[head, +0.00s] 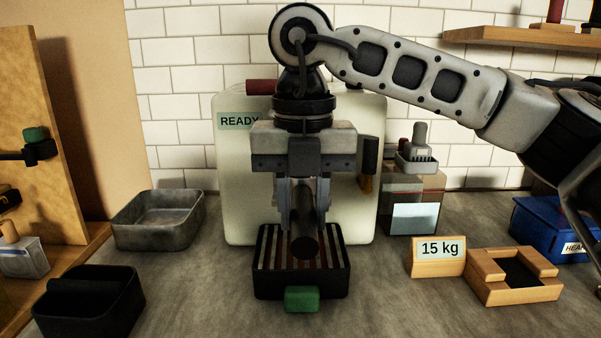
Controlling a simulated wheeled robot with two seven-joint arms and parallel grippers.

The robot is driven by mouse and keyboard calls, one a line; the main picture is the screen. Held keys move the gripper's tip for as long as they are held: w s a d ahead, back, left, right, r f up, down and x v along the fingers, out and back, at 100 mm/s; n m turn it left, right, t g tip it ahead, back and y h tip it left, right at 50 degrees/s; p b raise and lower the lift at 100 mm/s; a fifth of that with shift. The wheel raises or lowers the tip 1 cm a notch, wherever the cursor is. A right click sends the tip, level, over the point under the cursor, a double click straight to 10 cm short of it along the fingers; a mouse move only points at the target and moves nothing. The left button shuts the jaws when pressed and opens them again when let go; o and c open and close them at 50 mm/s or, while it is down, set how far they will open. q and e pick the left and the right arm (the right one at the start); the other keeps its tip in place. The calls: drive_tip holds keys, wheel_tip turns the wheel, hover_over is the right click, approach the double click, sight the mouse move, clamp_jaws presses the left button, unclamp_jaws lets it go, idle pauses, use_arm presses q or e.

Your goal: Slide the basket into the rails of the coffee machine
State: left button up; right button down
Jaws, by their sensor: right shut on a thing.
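The coffee machine (234,190) is a cream body with a READY label, standing against the tiled wall. My right gripper (304,215) points down in front of it and is shut on a dark round handle (305,245). I take this handle to be the basket's; its round end faces me. The basket itself is hidden behind the gripper and handle, as are the rails, so I cannot tell whether they touch. Below is the machine's black slatted drip tray (262,285) with a green block (302,298) at its front. My left gripper is not in view.
A grey metal pan (155,235) and a black bin (65,310) stand at left. A 15 kg sign (438,265), a wooden holder (515,290) and a blue box (545,240) are at right.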

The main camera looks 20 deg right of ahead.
sight(302, 180)
drive_tip(key=shift+w+r, duration=0.1)
drive_tip(key=shift+r, duration=0.05)
idle(0.3)
drive_tip(key=shift+w+d+p, duration=0.2)
drive_tip(key=shift+w+p, duration=0.2)
drive_tip(key=shift+w, duration=0.35)
drive_tip(key=shift+w+d+p, duration=0.25)
drive_tip(key=shift+w+p, duration=0.2)
drive_tip(key=shift+w, duration=0.3)
drive_tip(key=shift+w+d+p, duration=0.2)
drive_tip(key=shift+w+p, duration=0.2)
drive_tip(key=shift+w, duration=0.45)
drive_tip(key=shift+w+d+p, duration=0.25)
drive_tip(key=shift+w+p, duration=0.35)
drive_tip(key=shift+w, duration=0.2)
drive_tip(key=shift+w+d+p, duration=0.25)
drive_tip(key=shift+w+p, duration=0.35)
drive_tip(key=shift+w, duration=0.15)
drive_tip(key=c, duration=1)
unclamp_jaws()
drive_tip(key=shift+w, duration=0.1)
drive_tip(key=shift+c, duration=0.2)
